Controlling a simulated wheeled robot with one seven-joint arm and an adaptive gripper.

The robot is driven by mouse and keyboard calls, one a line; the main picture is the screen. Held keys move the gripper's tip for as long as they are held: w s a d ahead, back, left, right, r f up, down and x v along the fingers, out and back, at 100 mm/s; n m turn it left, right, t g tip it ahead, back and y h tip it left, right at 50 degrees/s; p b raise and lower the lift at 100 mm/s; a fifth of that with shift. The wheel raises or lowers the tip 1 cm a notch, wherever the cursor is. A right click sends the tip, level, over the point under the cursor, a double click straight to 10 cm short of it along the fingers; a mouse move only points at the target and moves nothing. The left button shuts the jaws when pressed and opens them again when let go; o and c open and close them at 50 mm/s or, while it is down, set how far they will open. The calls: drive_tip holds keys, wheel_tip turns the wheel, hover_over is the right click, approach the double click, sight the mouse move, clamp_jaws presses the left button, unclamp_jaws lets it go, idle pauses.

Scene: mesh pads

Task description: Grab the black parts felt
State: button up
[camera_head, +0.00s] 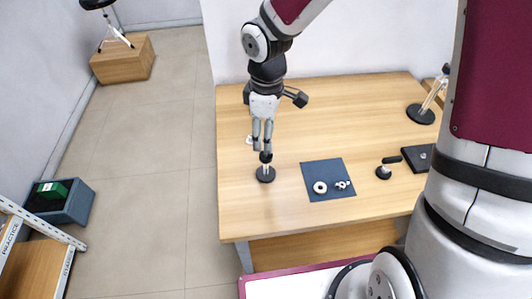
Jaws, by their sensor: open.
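A dark slate-blue square felt (318,170) lies flat on the wooden table, with a white ring (320,187) and small metal-looking parts (343,184) on it. A smaller black square pad (416,158) lies farther right, partly hidden by my arm. I cannot tell for sure which is the black parts felt. My gripper (262,149) points down, open with its fingers fairly close together, to the left of the slate felt and apart from it. A small black stand with a round base (265,175) is just under the fingertips; whether they touch its top is unclear.
A black tool with a round base (384,172) stands between the two pads. A larger round-based stand (420,115) is at the back right. A small white ring (249,140) lies behind my gripper. The table's (290,222) front strip is clear.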

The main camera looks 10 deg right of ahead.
sight(266, 157)
drive_tip(key=shift+w+f, duration=0.15)
drive_tip(key=shift+f, duration=3.5)
drive_tip(key=c, duration=0.8)
